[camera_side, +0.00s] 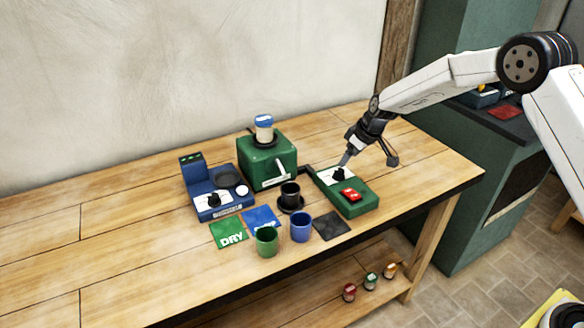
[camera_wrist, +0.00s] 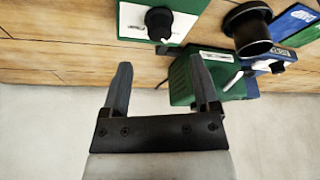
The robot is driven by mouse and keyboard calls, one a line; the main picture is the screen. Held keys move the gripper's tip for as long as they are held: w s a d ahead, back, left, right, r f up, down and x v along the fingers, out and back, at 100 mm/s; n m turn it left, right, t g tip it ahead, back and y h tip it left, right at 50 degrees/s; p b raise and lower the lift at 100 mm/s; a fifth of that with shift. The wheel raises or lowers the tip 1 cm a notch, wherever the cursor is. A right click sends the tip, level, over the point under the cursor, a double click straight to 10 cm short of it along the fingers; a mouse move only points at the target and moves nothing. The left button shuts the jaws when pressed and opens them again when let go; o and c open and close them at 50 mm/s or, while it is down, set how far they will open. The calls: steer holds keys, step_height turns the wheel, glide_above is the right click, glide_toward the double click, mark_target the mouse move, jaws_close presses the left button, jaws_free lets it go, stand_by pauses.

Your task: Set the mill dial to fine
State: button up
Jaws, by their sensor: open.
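The mill (camera_side: 263,170) is a green box on the bench, with a jar on top. Right of it is a green control box (camera_side: 361,207) with a white panel, a black dial knob (camera_side: 339,174) and a red switch (camera_side: 350,194). In the wrist view the dial knob (camera_wrist: 159,22) sits on the white panel (camera_wrist: 133,18) at the top. The dial's setting is too small to read. My gripper (camera_side: 368,157) is open and empty, close above the control box. In the wrist view its two fingers (camera_wrist: 162,66) stand wide apart, with the knob beyond their tips.
A blue unit (camera_side: 222,189) with its own black knob stands left of the mill. A black cup (camera_side: 290,193), green cup (camera_side: 266,241) and blue cup (camera_side: 301,227) stand in front. Several small jars sit on the lower shelf. The bench's left side is clear.

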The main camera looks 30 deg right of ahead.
mark_target(340, 171)
steer(key=shift+x, duration=3.15)
jaws_close()
